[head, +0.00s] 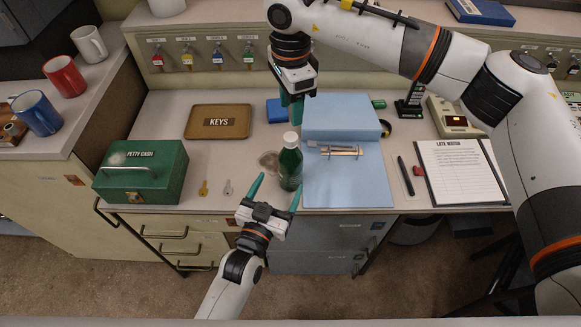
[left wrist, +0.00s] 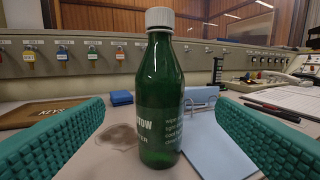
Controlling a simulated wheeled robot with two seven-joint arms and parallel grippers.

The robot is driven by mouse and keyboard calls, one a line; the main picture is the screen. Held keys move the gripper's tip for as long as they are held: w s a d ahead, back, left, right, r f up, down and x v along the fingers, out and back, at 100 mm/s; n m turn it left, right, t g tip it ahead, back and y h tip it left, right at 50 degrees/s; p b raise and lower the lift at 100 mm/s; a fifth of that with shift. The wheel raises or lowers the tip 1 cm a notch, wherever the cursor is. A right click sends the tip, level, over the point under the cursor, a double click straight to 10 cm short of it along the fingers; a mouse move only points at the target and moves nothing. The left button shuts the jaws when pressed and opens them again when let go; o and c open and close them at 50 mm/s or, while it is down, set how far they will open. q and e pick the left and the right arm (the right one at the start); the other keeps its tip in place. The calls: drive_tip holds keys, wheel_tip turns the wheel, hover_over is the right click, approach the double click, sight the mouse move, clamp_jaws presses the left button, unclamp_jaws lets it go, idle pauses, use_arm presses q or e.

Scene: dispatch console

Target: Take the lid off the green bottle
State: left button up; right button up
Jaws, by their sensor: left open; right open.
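The green bottle (head: 290,168) stands upright near the front edge of the desk, just left of the blue binder. Its white lid (head: 291,138) is on top. The bottle (left wrist: 158,100) and lid (left wrist: 160,18) also fill the middle of the left wrist view. My left gripper (head: 276,190) is open in front of the bottle, with its teal fingers spread to either side and apart from it in the left wrist view. My right gripper (head: 294,112) points down above and behind the bottle, near the lid; its fingers look close together, but it is open and holds nothing visible.
An open blue binder (head: 345,185) lies to the right. A clipboard (head: 462,172) is at the right.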

sight(293, 156)
use_arm(q)
drive_tip(key=x, duration=1)
drive_tip(key=shift+w, duration=0.25)
drive_tip(key=shift+c, duration=0.4)
